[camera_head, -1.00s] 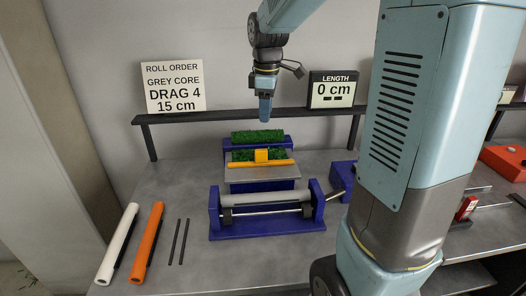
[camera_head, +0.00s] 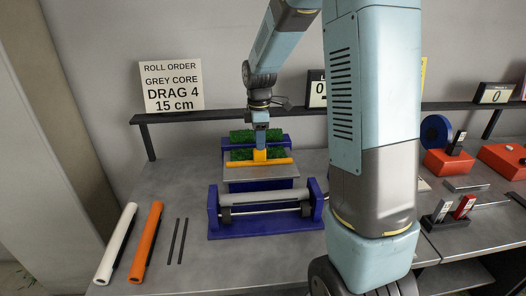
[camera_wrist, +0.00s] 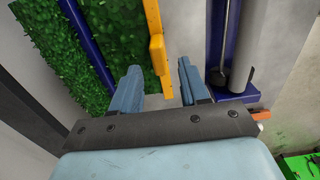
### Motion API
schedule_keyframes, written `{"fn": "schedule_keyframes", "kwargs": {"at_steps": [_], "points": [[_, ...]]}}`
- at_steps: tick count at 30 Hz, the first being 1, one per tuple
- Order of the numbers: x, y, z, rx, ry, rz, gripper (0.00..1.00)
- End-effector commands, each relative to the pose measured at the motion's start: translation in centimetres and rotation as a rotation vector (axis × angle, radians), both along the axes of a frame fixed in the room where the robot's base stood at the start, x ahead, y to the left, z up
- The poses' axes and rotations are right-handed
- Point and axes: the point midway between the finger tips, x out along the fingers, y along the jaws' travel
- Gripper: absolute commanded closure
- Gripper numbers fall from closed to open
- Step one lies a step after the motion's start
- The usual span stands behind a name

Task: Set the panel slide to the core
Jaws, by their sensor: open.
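The orange slide (camera_head: 278,161) is a bar with an upright tab, lying across the grey panel (camera_head: 262,172). The grey core (camera_head: 265,198) lies in the blue stand (camera_head: 262,232) in front of the panel. My gripper (camera_head: 260,144) points down over the slide's tab. In the wrist view, my open gripper (camera_wrist: 160,82) has one finger on each side of the orange tab (camera_wrist: 157,52), and its jaws are not closed on it. The core (camera_wrist: 249,45) shows at the right there. Whether a finger touches the tab cannot be told.
Green leafy strips (camera_head: 257,136) lie in a blue frame behind the slide. A white roll (camera_head: 117,244), an orange roll (camera_head: 146,243) and two dark rods (camera_head: 178,241) lie at left. A sign (camera_head: 172,86) reads grey core, drag 4, 15 cm. A shelf (camera_head: 205,116) runs behind.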

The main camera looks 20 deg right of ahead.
Motion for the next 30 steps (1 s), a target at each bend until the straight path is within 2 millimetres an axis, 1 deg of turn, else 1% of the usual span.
{"fn": "schedule_keyframes", "kwargs": {"at_steps": [1, 3, 9, 15, 22, 23, 30], "points": [[0.0, 0.0, -0.9, 0.000, 0.003, 0.000, 0.55], [-0.1, 0.0, -2.0, 0.000, 0.003, 0.000, 0.55], [0.0, -0.1, -4.3, 0.000, 0.001, -0.002, 0.55], [0.0, -0.1, -5.1, 0.000, 0.000, -0.002, 0.55], [0.0, -0.1, -5.1, 0.000, -0.001, -0.002, 0.55], [0.0, -0.1, -5.1, 0.000, -0.001, -0.002, 0.56], [0.0, -0.1, -5.1, 0.000, -0.001, -0.003, 0.79]]}}
